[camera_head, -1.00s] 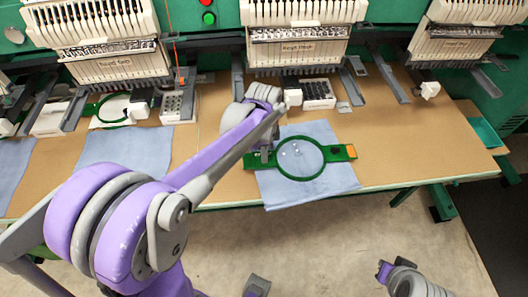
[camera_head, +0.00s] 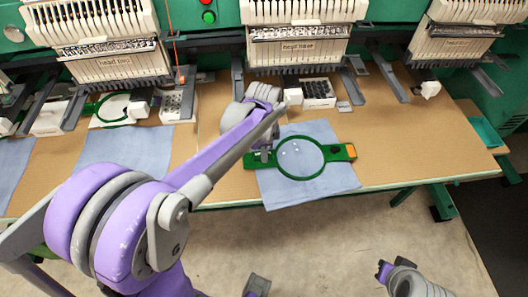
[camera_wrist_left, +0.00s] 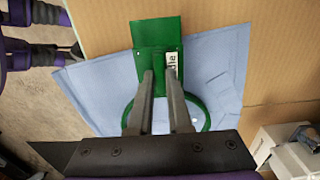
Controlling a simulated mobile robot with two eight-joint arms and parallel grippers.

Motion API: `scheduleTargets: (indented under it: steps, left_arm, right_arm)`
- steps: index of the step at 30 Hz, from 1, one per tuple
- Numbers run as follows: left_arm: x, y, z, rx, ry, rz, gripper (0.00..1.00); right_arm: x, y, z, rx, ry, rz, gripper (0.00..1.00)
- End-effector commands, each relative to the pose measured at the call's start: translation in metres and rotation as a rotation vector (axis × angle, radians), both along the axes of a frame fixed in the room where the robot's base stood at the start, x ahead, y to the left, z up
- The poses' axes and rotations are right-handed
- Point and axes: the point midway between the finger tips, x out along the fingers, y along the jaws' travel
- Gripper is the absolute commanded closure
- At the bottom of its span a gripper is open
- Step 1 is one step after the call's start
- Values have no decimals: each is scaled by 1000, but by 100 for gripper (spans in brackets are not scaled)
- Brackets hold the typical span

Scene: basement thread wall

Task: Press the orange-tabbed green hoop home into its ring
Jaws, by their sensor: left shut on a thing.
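The green hoop (camera_head: 322,167) lies over a light blue cloth (camera_head: 335,186) near the table's front edge. My left gripper (camera_head: 264,155) is shut on the hoop's left end. In the left wrist view, its two dark fingers (camera_wrist_left: 162,80) reach over the green end plate (camera_wrist_left: 155,40), beside a white label. The ring is partly hidden behind the fingers. I cannot tell inner hoop from outer ring. My right gripper (camera_head: 384,271) is apart at the lower right.
Embroidery machine heads (camera_head: 300,35) line the back of the brown table (camera_head: 410,140). Another blue cloth (camera_head: 125,155) and green hoop (camera_head: 112,107) are at the left. A black-and-white tray (camera_head: 318,92) stands behind the hoop. The table is clear to the hoop's right.

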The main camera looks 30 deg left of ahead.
Motion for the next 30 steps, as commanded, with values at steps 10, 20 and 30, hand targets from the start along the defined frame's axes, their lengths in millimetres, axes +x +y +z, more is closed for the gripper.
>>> scheduleTargets:
  steps: [10,20,30]
  left_arm:
    - [0,0,-5,0,0,0,100]
    - [0,0,-7,0,0,0,100]
    - [0,0,-7,0,0,0,51]
  right_arm:
    - [-1,0,-4,0,2,0,100]
    - [-1,0,-5,0,2,0,100]
    - [-1,0,-5,0,2,0,100]
